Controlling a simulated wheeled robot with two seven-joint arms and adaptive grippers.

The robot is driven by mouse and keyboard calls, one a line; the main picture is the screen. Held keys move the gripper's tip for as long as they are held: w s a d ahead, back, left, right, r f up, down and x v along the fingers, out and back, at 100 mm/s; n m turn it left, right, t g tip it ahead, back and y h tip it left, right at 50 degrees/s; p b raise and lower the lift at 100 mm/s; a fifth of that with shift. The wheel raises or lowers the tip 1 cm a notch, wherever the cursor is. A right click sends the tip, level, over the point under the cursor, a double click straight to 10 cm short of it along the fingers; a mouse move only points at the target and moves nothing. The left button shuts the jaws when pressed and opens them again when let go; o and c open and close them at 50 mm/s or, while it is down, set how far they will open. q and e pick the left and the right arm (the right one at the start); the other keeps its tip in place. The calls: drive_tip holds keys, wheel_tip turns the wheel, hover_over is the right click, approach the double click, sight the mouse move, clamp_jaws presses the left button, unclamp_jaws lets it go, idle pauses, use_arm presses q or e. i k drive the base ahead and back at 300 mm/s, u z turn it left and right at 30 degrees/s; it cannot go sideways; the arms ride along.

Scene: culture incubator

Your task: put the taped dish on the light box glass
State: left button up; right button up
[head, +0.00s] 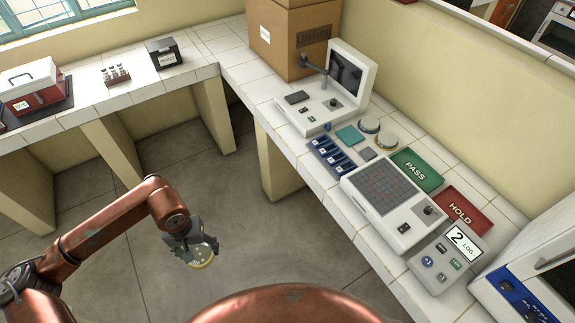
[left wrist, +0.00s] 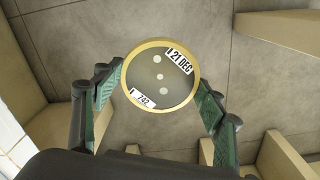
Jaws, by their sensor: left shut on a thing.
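My left gripper (head: 201,250) is shut on a round dish (left wrist: 160,78), out over the floor and well left of the bench. The dish has a tan band around its rim, white labels reading "21 DEC" and "742", and a few pale spots. In the head view the dish (head: 204,262) shows only partly below the fingers. In the left wrist view the gripper's green pads (left wrist: 160,88) sit at either side of the dish. The light box (head: 408,228) stands on the right bench, its dark gridded glass (head: 383,187) bare. My right gripper is out of view.
Around the light box are a blue rack (head: 331,158), two more dishes (head: 386,140), a green PASS mat (head: 416,170), a red HOLD mat (head: 464,210) and a log panel (head: 445,258). A monitor unit (head: 325,105) stands behind. Open floor lies between my arm and the bench.

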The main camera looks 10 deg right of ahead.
sight(383, 185)
drive_tip(key=z, duration=1.8)
